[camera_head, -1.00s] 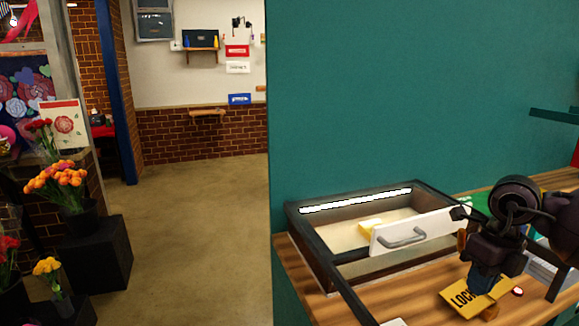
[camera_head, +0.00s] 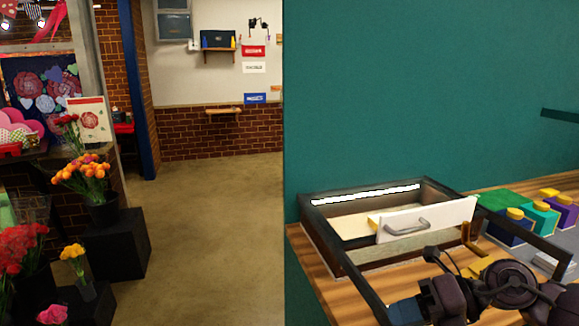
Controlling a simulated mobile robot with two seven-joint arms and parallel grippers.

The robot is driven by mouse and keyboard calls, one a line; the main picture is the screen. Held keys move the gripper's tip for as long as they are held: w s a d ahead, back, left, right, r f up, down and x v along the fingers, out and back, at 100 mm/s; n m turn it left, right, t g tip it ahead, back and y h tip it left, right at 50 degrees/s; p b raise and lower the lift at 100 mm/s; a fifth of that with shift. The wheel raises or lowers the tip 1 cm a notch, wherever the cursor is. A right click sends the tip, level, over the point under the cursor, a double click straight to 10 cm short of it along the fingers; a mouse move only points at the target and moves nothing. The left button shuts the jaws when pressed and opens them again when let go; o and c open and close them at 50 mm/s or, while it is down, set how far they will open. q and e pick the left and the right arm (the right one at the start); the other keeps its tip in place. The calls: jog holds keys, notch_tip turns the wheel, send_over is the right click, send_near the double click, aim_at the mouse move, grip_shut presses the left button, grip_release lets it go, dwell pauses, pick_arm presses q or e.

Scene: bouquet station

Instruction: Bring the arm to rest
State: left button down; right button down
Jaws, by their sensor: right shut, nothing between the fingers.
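My right arm comes in from the lower right. Its gripper (camera_head: 402,311) is low at the bottom edge, in front of the display case and pointing left. It is shut and holds nothing; its tips are partly cut off by the frame. My left gripper is out of view.
A dark-framed case (camera_head: 372,279) with a lit strip stands on the wooden counter (camera_head: 312,262). Its white drawer front (camera_head: 450,215) has a grey handle. Green, teal and purple boxes (camera_head: 541,217) stand to the right. A teal wall (camera_head: 420,90) rises behind. Flower pots (camera_head: 104,210) stand left of open floor.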

jog(key=a+r+m+t+y, duration=0.3)
jog(key=m+t+y, duration=0.2)
jog(key=d+f+m+t+h, duration=0.5)
jog(key=m+h, duration=0.4)
jog(key=m, duration=0.4)
jog(key=d+f+m+t+h, duration=0.3)
jog(key=d+m+t+h, duration=0.5)
jog(key=m, duration=0.5)
jog(key=s+a+f+m+g+h, duration=0.1)
jog(key=s+f+m+g, duration=0.3)
jog(key=s+f+g, duration=0.55)
jog(key=s+f+m+g+h, duration=0.1)
jog(key=s+f+m+g, duration=0.35)
jog(key=s, duration=0.75)
jog(key=w+f+n+t+y, duration=0.1)
jog(key=w+f+t, duration=0.4)
jog(key=f, duration=0.6)
jog(key=shift+w+n+t, duration=0.4)
jog(key=shift+w+n, duration=0.15)
jog(key=shift+w, duration=0.6)
